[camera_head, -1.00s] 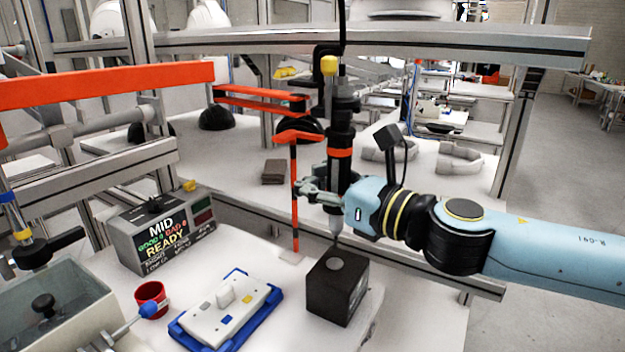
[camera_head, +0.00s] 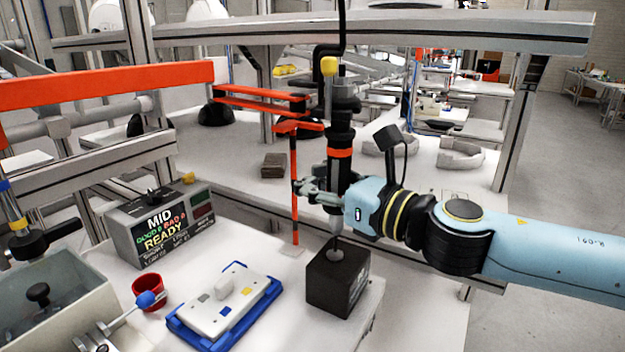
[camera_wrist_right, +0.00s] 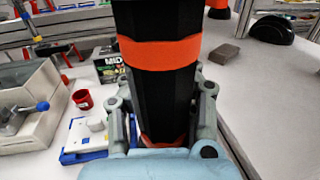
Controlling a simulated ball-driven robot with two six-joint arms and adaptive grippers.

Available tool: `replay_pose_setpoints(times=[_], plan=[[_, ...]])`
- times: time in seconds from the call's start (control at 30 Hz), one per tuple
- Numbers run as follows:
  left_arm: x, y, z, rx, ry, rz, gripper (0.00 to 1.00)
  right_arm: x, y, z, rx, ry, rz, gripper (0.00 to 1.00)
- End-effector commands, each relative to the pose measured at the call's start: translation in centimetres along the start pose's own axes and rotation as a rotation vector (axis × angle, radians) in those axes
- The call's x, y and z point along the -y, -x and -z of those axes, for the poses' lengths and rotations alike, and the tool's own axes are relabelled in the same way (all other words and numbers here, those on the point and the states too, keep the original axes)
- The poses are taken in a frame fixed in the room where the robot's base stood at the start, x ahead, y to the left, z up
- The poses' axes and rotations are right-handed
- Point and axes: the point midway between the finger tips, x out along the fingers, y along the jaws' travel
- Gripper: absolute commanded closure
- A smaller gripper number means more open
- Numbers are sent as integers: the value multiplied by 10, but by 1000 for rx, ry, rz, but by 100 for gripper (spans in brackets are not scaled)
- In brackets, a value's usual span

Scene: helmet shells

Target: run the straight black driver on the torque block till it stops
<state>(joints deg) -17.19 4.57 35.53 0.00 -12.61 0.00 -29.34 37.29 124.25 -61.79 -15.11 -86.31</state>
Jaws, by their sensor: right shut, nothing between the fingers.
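The straight black driver (camera_head: 340,140), with an orange band, stands upright on its cable. Its tip meets the round grey top of the black torque block (camera_head: 335,285). In the right wrist view the driver (camera_wrist_right: 160,90) fills the middle. My right gripper (camera_head: 315,192) is at the driver's lower body, its arm coming from the right. Its finger links show on both sides of the driver in the wrist view; the driver hides the fingertips there. The jaws are shut, with nothing gripped between the fingertips. My left gripper is not in view.
A grey tester (camera_head: 160,230) reading MID, GOOD 0, BAD 0, READY stands at the left. A white plate on a blue tray (camera_head: 265,292) and a red cup (camera_head: 147,291) are left of the block. An orange post (camera_head: 294,190) stands just behind the driver.

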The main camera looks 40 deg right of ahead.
Motion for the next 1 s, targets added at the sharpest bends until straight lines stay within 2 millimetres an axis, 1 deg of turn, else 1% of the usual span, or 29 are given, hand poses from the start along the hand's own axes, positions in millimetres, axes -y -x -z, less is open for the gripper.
replay_pose_setpoints(times=[1.0], plan=[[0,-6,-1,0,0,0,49,1,0,9,-4,-1,1,100]])
